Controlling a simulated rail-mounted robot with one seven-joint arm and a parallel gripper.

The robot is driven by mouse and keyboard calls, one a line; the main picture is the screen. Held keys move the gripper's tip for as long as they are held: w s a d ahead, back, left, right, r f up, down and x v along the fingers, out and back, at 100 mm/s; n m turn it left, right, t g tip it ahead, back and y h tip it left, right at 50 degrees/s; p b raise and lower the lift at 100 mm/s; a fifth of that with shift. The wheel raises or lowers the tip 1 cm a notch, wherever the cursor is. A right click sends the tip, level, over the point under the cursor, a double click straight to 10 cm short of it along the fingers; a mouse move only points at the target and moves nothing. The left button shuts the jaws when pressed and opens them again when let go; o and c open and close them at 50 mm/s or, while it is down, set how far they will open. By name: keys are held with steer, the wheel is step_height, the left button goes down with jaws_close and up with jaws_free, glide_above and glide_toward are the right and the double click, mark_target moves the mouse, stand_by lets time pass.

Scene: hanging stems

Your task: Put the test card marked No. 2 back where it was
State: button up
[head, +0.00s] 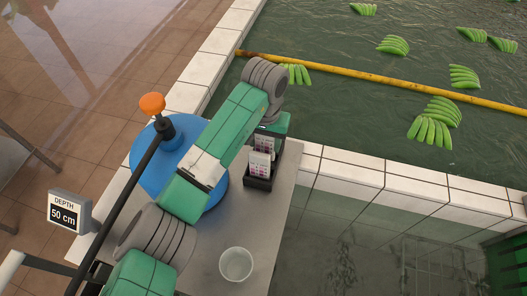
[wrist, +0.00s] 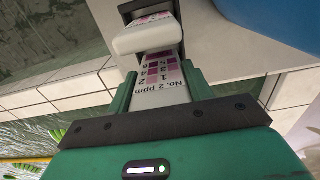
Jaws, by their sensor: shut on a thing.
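In the head view this card (head: 264,143) shows just below my gripper, behind a second card. The second card (head: 260,164) stands in a black holder (head: 259,183) on the grey table; in the wrist view its white top (wrist: 145,38) hides the far end of the held card. Whether the held card's lower end is inside the holder (wrist: 181,50) I cannot tell.
A clear cup (head: 236,264) stands near the table's front. A depth sign (head: 67,212) reads 50 cm. Beyond the tiled edge (head: 355,175) is water with green banana bunches (head: 430,131) and a yellow pole (head: 380,78).

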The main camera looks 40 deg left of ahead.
mark_target(265, 150)
steer(key=shift+f+b, duration=0.35)
steer(key=shift+f, duration=1.55)
steer(key=shift+f, duration=0.15)
steer(key=o, duration=1.1)
step_height(265, 150, up, 12)
steer(key=shift+r+p, duration=0.15)
steer(key=shift+p, duration=0.8)
